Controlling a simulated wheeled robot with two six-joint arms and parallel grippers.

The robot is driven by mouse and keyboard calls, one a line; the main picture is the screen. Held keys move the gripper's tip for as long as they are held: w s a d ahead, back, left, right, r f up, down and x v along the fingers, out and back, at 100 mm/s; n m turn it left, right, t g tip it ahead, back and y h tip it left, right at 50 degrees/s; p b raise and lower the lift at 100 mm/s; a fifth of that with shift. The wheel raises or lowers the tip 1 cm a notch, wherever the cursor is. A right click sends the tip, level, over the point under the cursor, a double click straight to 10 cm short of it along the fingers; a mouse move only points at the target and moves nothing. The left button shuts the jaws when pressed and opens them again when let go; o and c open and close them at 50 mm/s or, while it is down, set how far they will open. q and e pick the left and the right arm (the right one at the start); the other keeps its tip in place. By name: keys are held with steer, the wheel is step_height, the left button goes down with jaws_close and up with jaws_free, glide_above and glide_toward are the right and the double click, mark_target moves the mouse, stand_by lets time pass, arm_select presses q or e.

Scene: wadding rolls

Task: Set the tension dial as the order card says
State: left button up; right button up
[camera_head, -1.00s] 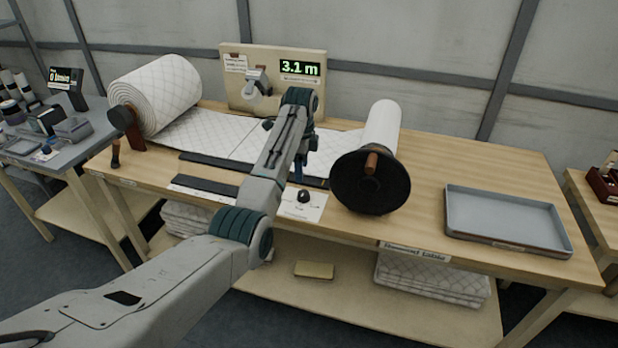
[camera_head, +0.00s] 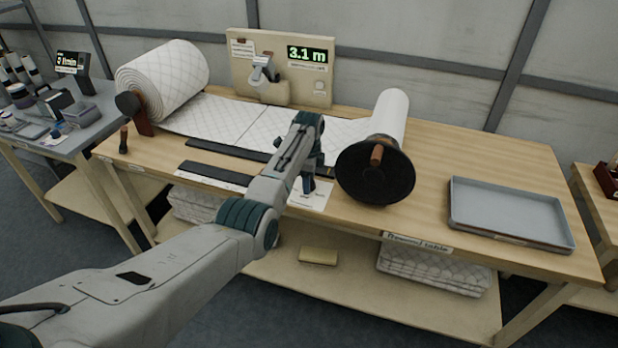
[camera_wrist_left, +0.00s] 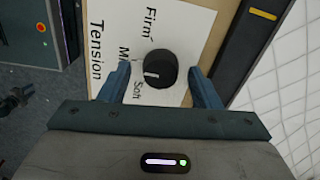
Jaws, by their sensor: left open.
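The tension dial (camera_wrist_left: 160,70) is a round black knob on a white label (camera_wrist_left: 181,25) marked Tension, Firm, a partly hidden word starting with M, and Soft. Its white mark points left in the left wrist view, toward the M word. My left gripper (camera_wrist_left: 158,77) is open, with one finger on each side of the dial and gaps visible beside it. In the head view, my left gripper (camera_head: 305,187) is over the label and hides the dial. A printed white card (camera_head: 242,48) is on the backboard; its text is too small to read. My right gripper is out of view.
A quilted roll (camera_head: 165,80) feeds wadding across the table. A take-up roll with a black disc (camera_head: 400,178) and wooden handle stands just right of my left gripper. A grey tray (camera_head: 462,218) lies at the right. The display (camera_head: 307,54) reads 3.1 m.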

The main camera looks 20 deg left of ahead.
arm_select(q)
steer(key=shift+f, duration=0.1)
steer(key=c, duration=1)
steer(key=shift+n, duration=0.3)
steer(key=shift+n+p, duration=0.6)
steer(key=shift+p, duration=0.05)
steer(key=n, duration=0.1)
steer(key=n+p, duration=0.1)
steer(key=shift+w+r+n, duration=0.1)
steer(key=shift+r+n, duration=0.1)
steer(key=shift+n, duration=0.1)
steer(key=n+p, duration=0.1)
steer(key=n, duration=0.2)
steer(key=shift+n, duration=0.3)
steer(key=shift+f+n+p, duration=0.1)
steer(key=shift+n+p, duration=0.3)
steer(key=shift+n, duration=1.5)
